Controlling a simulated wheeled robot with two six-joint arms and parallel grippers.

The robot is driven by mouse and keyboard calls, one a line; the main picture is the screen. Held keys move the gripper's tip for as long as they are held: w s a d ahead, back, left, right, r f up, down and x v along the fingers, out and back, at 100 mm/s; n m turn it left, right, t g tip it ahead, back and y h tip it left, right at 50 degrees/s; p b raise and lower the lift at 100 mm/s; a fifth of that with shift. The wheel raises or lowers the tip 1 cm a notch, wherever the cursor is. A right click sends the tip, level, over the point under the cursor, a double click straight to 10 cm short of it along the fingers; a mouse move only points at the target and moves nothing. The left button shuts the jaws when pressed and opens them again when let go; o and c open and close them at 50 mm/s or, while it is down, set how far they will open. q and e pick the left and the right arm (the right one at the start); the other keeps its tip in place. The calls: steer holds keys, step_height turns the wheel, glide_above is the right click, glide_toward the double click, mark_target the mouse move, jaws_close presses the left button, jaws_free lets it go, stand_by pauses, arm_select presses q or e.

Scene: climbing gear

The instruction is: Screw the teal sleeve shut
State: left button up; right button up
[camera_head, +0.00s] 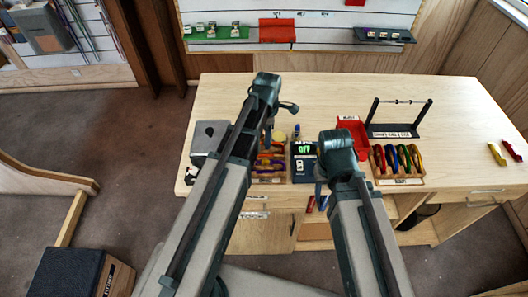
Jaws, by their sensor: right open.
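I cannot make out the teal sleeve in the head view. Several carabiners (397,158) in red, blue, green and yellow stand in a wooden rack (402,182) right of my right arm. Other coloured pieces (268,163) lie in a holder between my arms, partly covered by my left arm. My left gripper (268,136) is over the table beside these pieces; its fingers are mostly hidden and I cannot tell what is between them. My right gripper (320,186) is open near the table's front edge, largely hidden by its own arm.
A dark device with a green display (304,150) stands between my arms. A red tray (352,125) and a black stand with a thin bar (398,131) are behind the rack. A grey box (208,137) is at the left. Yellow and red pieces (497,154) lie far right. The table's back is clear.

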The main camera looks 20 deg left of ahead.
arm_select(q)
steer(key=shift+f+b, duration=1.05)
steer(key=shift+f, duration=0.1)
steer(key=shift+s+d, duration=0.2)
steer(key=shift+s, duration=0.5)
steer(key=shift+r, duration=0.1)
steer(key=shift+d+r+p, duration=0.1)
steer(key=shift+r+p, duration=1.3)
steer(key=shift+p, duration=0.1)
steer(key=shift+f, duration=0.1)
